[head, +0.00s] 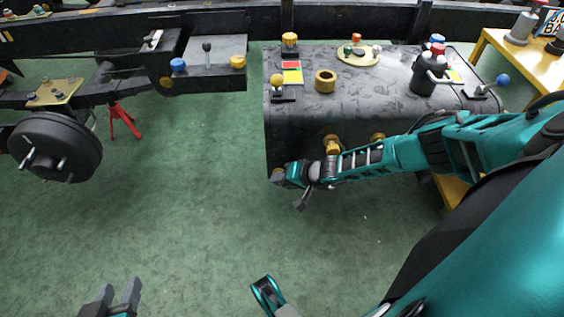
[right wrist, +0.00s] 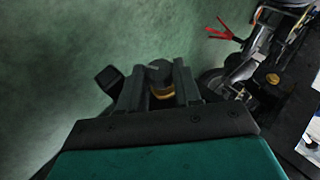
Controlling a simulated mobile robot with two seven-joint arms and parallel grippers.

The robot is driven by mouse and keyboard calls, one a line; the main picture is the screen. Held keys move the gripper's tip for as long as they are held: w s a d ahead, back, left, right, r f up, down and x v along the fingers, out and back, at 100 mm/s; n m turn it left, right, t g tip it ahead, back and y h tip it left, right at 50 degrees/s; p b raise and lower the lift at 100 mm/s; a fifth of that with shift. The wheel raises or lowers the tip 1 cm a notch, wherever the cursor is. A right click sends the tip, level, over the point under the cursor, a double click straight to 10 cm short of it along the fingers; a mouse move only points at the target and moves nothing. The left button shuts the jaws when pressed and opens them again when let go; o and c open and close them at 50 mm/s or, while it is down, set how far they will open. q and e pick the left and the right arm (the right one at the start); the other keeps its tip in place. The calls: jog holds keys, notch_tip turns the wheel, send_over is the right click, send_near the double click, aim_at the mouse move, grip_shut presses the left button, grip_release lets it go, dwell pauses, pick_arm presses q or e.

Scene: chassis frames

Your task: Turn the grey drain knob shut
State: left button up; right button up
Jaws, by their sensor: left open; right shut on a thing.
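My right gripper (head: 287,174) reaches in from the right, low at the front left corner of the dark tank (head: 340,110). In the right wrist view its jaws (right wrist: 158,84) are shut on the grey drain knob (right wrist: 158,70), with a brass-yellow part showing between the fingers. The jaws hide most of the knob. A dark block (right wrist: 108,77) sticks out beside the jaws; I cannot tell whether it belongs to the knob. My left gripper (head: 120,291) is open and empty at the bottom left of the head view, over the floor and far from the tank.
The tank top carries a brass ring (head: 325,80), a dark canister (head: 430,75) and several small fittings. A wheel hub (head: 55,147) and a red stand (head: 122,120) are at the left. A yellow table (head: 495,42) is at the right. The green floor between is clear.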

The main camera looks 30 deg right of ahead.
jog(key=t+y, duration=0.1)
jog(key=f+t+y, duration=0.1)
jog(key=m+y, duration=0.1)
jog(key=shift+s+d+f+t, duration=0.2)
jog(key=shift+s+d+t, duration=0.1)
jog(key=shift+d+t, duration=0.1)
jog(key=shift+a, duration=0.1)
jog(key=shift+r, duration=0.25)
dwell(0.6)
jog(key=o, duration=1)
jog(key=shift+w+a+r, duration=0.1)
jog(key=shift+r, duration=0.05)
jog(key=shift+o, duration=0.2)
